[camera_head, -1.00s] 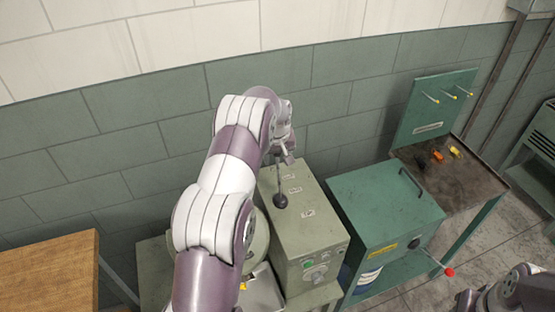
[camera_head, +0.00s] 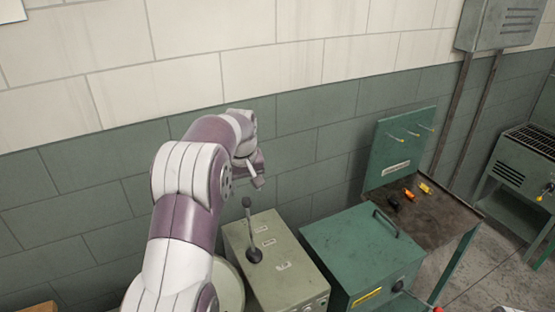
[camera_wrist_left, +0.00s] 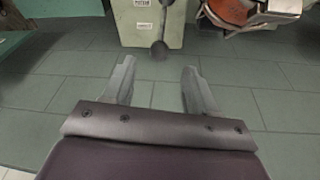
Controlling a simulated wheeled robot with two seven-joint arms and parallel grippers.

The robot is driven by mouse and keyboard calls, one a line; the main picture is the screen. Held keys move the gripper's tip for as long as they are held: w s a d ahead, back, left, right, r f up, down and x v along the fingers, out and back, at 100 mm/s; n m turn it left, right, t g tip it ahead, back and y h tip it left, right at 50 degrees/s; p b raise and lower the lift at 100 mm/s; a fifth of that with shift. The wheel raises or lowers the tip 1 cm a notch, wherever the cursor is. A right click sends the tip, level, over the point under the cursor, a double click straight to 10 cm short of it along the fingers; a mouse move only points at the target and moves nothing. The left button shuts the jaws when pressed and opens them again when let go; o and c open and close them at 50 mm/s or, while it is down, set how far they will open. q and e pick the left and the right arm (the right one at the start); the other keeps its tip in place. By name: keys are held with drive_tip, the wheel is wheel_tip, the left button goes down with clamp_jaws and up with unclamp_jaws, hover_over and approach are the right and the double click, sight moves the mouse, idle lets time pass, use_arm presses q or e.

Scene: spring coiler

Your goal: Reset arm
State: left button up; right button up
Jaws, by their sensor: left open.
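My left arm rises from the bottom left in the head view. Its gripper (camera_head: 254,174) is above and behind the grey-beige machine box (camera_head: 262,262). In the left wrist view my left gripper (camera_wrist_left: 160,82) is open, with nothing between its fingers. A dark lever with a ball knob (camera_head: 254,254) stands out from the top of the box. The lever also shows in the left wrist view (camera_wrist_left: 160,48), beyond the fingertips and apart from them. My right gripper is not in view.
A green box with a handle (camera_head: 360,250) stands right of the machine. A green bench (camera_head: 440,222) with a pegboard (camera_head: 400,150) holds small orange, yellow and black items. A tiled wall (camera_head: 300,130) runs behind. A green grilled unit (camera_head: 525,175) stands at far right.

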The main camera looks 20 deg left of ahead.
use_arm(q)
drive_tip(key=s+d+f+m+b, duration=0.2)
drive_tip(key=s+d+f, duration=0.2)
drive_tip(key=s, duration=0.4)
drive_tip(key=s+d+f+m+b, duration=0.2)
drive_tip(key=s+d+f+m, duration=0.1)
drive_tip(key=s+d+f, duration=0.2)
drive_tip(key=s+d+f+m+g+h+b, duration=0.1)
drive_tip(key=s+d+f+m+b, duration=0.1)
drive_tip(key=s+d, duration=0.5)
drive_tip(key=s+f+m, duration=0.1)
drive_tip(key=s+f, duration=0.1)
drive_tip(key=s, duration=0.4)
drive_tip(key=shift+d+f, duration=0.2)
drive_tip(key=shift+s, duration=0.1)
